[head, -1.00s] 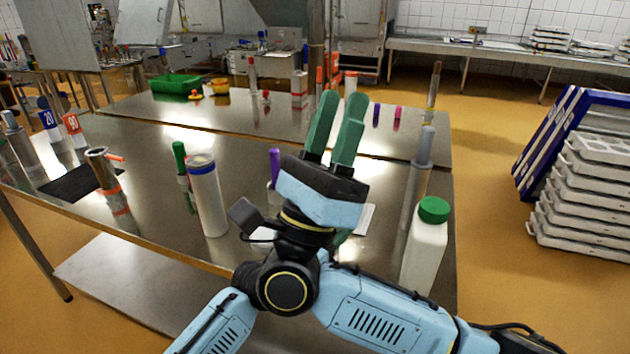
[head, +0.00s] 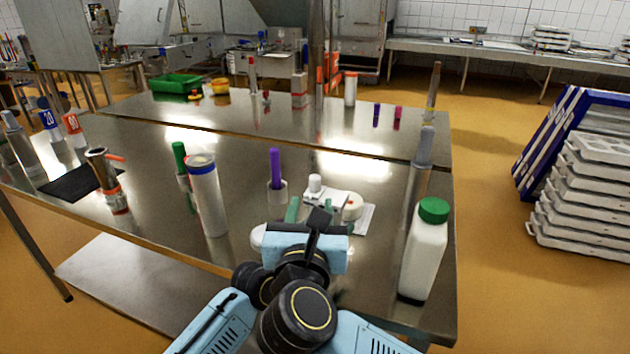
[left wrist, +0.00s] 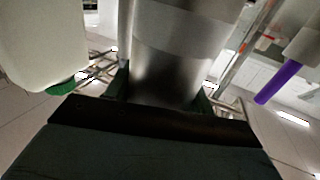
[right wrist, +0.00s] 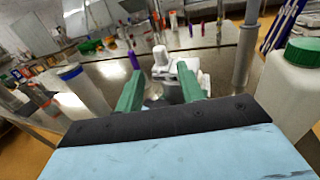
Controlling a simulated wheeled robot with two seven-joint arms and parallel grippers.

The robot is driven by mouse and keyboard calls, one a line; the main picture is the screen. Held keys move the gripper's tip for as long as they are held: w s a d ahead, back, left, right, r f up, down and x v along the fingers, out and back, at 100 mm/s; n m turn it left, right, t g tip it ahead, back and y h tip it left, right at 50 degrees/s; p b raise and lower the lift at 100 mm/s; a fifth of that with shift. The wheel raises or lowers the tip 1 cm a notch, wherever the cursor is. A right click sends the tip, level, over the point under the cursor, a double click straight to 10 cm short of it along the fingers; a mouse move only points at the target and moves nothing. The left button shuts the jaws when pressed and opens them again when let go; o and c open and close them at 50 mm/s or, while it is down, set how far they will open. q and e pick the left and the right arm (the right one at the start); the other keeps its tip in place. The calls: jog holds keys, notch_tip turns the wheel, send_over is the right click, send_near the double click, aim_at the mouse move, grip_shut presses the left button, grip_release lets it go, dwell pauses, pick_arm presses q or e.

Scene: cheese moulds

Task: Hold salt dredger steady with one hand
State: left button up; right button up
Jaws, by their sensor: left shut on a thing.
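A shiny metal cylinder, which I take to be the salt dredger (left wrist: 178,50), fills the middle of the left wrist view, with a lighter band near the picture's top. My left gripper (left wrist: 162,85) is shut on it, with a dark green finger on each side. That view looks upside down. I cannot make out the left gripper or the held cylinder in the head view. My right gripper (head: 311,212) is low over the near part of the table. In the right wrist view it (right wrist: 160,85) is open and empty, its green fingers apart.
Beyond the right gripper stands a white device (head: 350,206). A purple marker (head: 275,165) is left of it. A green-capped bottle (head: 424,255) and a tall grey tube (head: 418,185) stand right. A blue-ringed cylinder (head: 207,200) stands left on the steel table (head: 150,225).

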aim_at(314, 185)
jog(key=w, duration=0.8)
jog(key=shift+w+d, duration=0.2)
jog(key=shift+w, duration=0.15)
grip_shut()
